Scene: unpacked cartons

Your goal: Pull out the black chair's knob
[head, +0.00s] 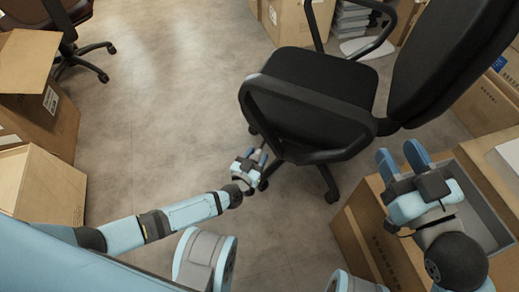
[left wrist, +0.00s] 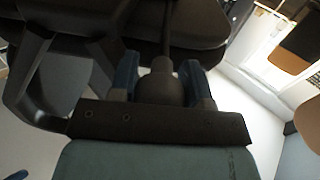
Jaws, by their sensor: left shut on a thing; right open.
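The black chair (head: 320,85) stands in the upper middle of the head view, its backrest to the right and an armrest loop on the near side. My left gripper (head: 257,157) is beside the chair, low under the near left edge of the seat. In the left wrist view, the dark rounded knob (left wrist: 161,88) on a thin rod sits between the blue fingers of my left gripper (left wrist: 165,80), which are shut on it. The knob is hidden in the head view.
An open carton (head: 385,250) stands below my right gripper. More cartons line the left side (head: 50,185) and the back (head: 290,22). Another chair (head: 75,40) is at the upper left. The floor (head: 165,100) left of the black chair is clear.

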